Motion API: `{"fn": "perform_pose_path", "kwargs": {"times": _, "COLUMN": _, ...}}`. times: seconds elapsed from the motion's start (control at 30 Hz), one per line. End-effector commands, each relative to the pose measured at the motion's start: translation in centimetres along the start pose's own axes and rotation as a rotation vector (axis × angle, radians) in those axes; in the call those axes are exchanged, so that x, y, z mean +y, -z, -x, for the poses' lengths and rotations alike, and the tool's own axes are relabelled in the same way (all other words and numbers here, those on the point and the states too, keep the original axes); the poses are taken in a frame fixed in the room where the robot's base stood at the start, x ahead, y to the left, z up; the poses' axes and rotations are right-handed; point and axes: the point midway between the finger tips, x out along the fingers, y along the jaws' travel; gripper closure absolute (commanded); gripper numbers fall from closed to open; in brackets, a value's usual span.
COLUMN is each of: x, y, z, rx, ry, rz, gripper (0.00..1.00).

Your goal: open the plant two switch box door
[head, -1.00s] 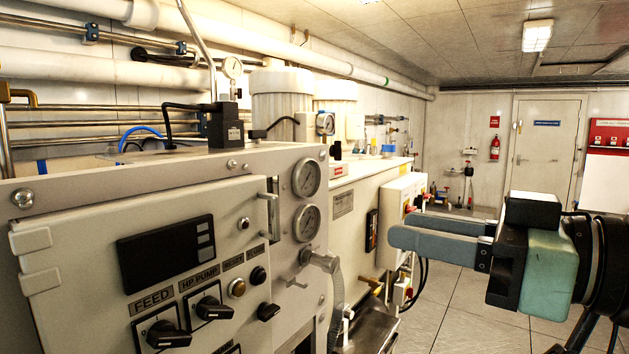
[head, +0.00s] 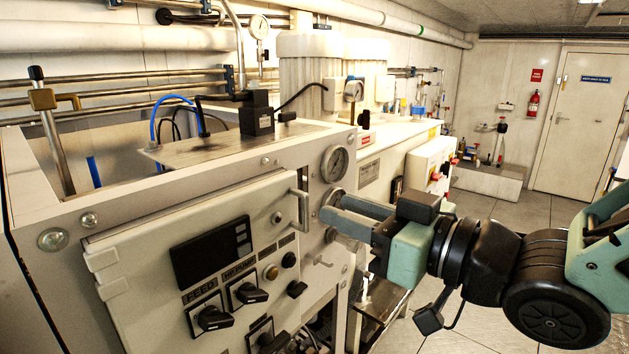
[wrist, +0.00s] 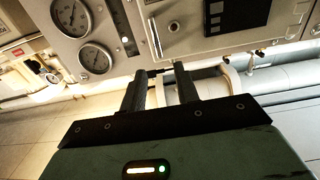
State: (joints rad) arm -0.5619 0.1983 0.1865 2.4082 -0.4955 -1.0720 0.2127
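The switch box door (head: 150,245) is a light panel with a dark display, "FEED" and "HP PUMP" labels and black knobs. It looks shut, with hinges (head: 104,262) on its left edge. No plant number is readable. A metal bar handle (head: 299,211) stands upright on its right edge; the handle also shows in the wrist view (wrist: 155,38). My gripper (head: 335,207) is open and empty, to the right of the handle and apart from it, in front of the gauges. In the wrist view the gripper's fingers (wrist: 158,78) are spread, with the handle beyond their tips.
Two round gauges, the upper one (head: 335,164) clear and the lower one partly behind my fingers, sit right of the door. A small valve lever (head: 323,263) sticks out below. A metal-topped stand (head: 383,303) is lower right. Tiled floor (head: 510,212) is clear behind.

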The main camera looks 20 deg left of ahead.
Motion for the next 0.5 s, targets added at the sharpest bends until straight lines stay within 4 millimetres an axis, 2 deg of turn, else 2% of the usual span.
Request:
{"fn": "perform_pose_path", "kwargs": {"times": 0.03, "x": -0.1, "y": 0.3, "z": -1.1, "rx": -0.002, "ry": 0.002, "rz": -0.003, "gripper": 0.69}}
{"fn": "perform_pose_path", "kwargs": {"times": 0.2, "x": -0.1, "y": 0.2, "z": -3.9, "rx": -0.002, "ry": 0.002, "rz": -0.002, "gripper": 0.69}}
{"fn": "perform_pose_path", "kwargs": {"times": 0.33, "x": 0.0, "y": 0.1, "z": -5.2, "rx": -0.002, "ry": 0.001, "rz": -0.001, "gripper": 0.69}}
{"fn": "perform_pose_path", "kwargs": {"times": 0.5, "x": 0.0, "y": 0.0, "z": -6.0, "rx": -0.001, "ry": 0.000, "rz": 0.000, "gripper": 0.69}}
